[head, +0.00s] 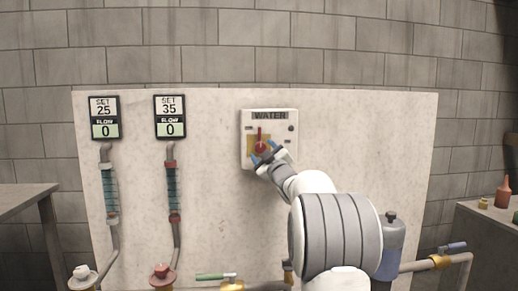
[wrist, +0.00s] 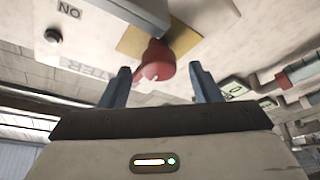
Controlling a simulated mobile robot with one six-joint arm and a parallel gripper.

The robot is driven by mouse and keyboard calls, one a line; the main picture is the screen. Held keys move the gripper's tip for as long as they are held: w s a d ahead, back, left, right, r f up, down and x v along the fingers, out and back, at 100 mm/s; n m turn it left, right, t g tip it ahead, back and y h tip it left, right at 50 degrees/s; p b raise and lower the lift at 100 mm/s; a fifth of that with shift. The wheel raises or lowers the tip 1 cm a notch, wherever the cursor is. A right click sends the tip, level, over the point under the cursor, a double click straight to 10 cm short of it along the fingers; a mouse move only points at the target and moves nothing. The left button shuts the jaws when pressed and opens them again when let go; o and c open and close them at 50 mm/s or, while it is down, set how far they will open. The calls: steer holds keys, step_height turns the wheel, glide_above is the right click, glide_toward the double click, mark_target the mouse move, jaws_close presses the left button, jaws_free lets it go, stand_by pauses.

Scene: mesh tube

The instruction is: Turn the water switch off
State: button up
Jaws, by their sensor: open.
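The water switch is a white box (head: 285,128) labelled WATER on the pale panel in the head view. Its red knob (head: 260,146) sits on a yellow plate, with its red handle pointing up. My gripper (head: 264,153) is at the knob, tilted, with blue fingertips around its lower side. In the wrist view my gripper (wrist: 162,78) is open, and the red knob (wrist: 157,62) shows between and just beyond the fingertips. I cannot tell whether a finger touches it. An ON label (wrist: 69,9) shows on the box; the labels in the head view are too small to read.
Two flow tubes (head: 111,190) (head: 173,190) hang on the panel's left, under displays reading SET 25 and SET 35, both with flow 0. Pipes with valves run along the bottom. Tables stand at both sides.

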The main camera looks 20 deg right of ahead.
steer(key=shift+v, duration=2.15)
steer(key=s+a+r+m+g+h+p, duration=0.35)
steer(key=s+a+m+g+p, duration=0.4)
steer(key=p, duration=0.75)
steer(key=s+a+g+y+p, duration=0.1)
steer(key=s+a+g+p, duration=0.2)
steer(key=s, duration=0.8)
steer(key=s+a+g+y+p, duration=0.1)
steer(key=s+a+g+p, duration=0.3)
steer(key=s+a+p, duration=0.3)
steer(key=s+a+f+g+y+p, duration=0.1)
steer(key=s+a+g+p, duration=0.3)
steer(key=s, duration=1)
steer(key=shift+s+a+m+y+p, duration=0.4)
steer(key=shift+a+p, duration=0.35)
steer(key=shift+p, duration=0.5)
steer(key=shift+w+d, duration=0.1)
